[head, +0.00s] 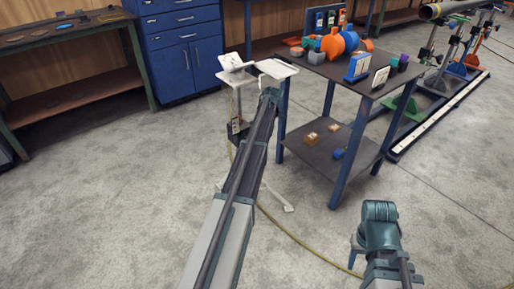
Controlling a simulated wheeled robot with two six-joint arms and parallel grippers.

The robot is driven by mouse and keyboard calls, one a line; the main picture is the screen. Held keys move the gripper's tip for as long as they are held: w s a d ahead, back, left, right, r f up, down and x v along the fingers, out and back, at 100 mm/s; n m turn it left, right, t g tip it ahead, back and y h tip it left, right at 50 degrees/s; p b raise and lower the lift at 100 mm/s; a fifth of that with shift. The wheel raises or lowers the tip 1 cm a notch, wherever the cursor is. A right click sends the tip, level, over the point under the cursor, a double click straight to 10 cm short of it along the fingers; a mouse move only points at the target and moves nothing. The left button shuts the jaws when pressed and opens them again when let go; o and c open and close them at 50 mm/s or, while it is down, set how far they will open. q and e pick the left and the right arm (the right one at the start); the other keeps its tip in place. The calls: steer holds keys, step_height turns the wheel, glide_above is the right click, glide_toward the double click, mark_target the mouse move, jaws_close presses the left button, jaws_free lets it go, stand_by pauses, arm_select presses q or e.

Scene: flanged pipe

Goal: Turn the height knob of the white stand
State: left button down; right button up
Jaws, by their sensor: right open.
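The white stand (239,103) is left of the dark side table, with a thin pole, pale feet and two white plates on top. A small dark block (237,128) sits on its pole; I cannot make out the height knob's shape. My left arm reaches up to the stand's right side and covers part of it. My left gripper does not show past the arm's end. My right arm is folded at the lower right, well away from the stand. My right gripper (357,247) is beside it, open and mostly hidden, over the floor.
A dark table (343,72) with a lower shelf holds orange, blue and green parts, close to the stand's right. A blue cabinet (184,45) and a workbench (70,45) are behind. A yellow cable (300,243) crosses the floor. Pipe supports (405,106) stand at right.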

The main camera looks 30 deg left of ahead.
arm_select(q)
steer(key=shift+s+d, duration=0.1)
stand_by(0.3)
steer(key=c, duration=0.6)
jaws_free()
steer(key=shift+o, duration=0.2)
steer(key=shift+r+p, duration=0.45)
steer(key=shift+p, duration=0.05)
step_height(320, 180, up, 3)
steer(key=p, duration=0.3)
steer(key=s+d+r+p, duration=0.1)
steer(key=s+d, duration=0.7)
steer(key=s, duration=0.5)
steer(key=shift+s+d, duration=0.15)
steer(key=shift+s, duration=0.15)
